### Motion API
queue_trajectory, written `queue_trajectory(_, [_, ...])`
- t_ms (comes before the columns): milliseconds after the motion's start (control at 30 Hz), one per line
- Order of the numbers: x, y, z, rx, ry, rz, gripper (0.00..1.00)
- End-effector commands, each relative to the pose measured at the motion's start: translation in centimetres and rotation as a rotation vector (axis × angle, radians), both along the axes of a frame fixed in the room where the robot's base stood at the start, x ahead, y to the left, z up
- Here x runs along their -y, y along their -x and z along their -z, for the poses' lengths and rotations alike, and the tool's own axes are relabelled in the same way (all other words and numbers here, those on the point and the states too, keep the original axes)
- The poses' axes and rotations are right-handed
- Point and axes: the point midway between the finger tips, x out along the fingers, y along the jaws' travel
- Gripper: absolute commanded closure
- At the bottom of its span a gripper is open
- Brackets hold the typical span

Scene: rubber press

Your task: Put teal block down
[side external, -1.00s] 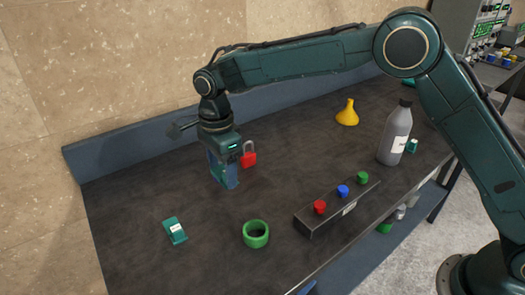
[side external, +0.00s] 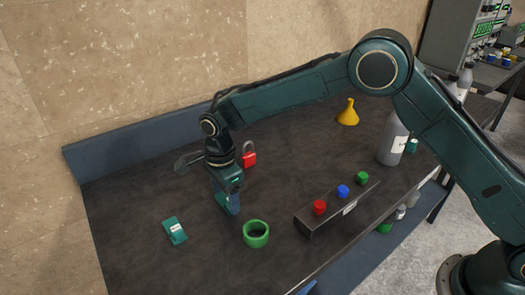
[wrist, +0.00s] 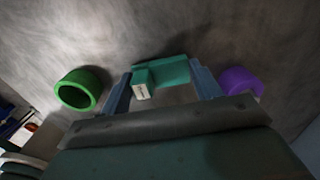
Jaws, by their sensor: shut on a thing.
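My gripper (side external: 228,205) is low over the left part of the dark table, its blue fingers pointing down. In the wrist view my gripper (wrist: 162,84) is shut on a teal block (wrist: 165,71) that has a smaller part with a pale label on its near side. In the side view a little of the held teal block (side external: 221,198) shows between the fingers, at or very near the table top. I cannot tell whether it touches. Another teal block (side external: 175,230) with a white label lies on the table to the left.
A green ring (side external: 256,234) lies right of my gripper. A red padlock (side external: 249,155) is behind it. A button box (side external: 335,205), grey bottle (side external: 392,140) and yellow funnel (side external: 348,113) stand further right.

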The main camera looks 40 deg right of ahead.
Motion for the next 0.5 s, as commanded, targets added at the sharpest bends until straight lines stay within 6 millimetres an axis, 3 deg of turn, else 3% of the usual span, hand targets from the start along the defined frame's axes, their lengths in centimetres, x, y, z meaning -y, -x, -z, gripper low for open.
queue_trajectory(467, [-0.02, -0.05, 0.48, 0.002, -0.001, 0.0, 0.64])
queue_trajectory(500, [-0.02, -0.04, 0.52, 0.002, -0.001, 0.0, 0.33])
